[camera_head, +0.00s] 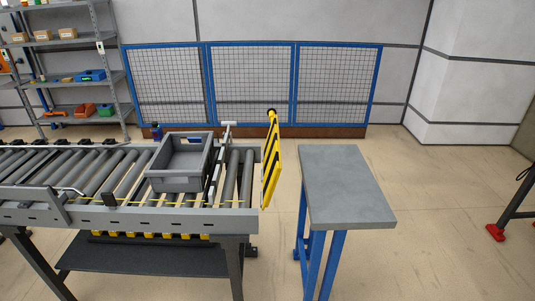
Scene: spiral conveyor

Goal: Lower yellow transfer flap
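The yellow transfer flap (272,165) with black stripes stands raised, close to upright, at the right end of the roller conveyor (150,218). A grey tote (179,181) rests on the rollers left of the flap, beside a dark bar with a light top that crosses the conveyor. The tote looks empty. Neither of my grippers is in the view.
A grey-topped table (342,184) with blue legs stands right of the flap, with a gap between it and the conveyor. A blue mesh fence (252,82) and a shelf rack (70,78) stand behind. Red feet of a dark stand (495,232) show at far right.

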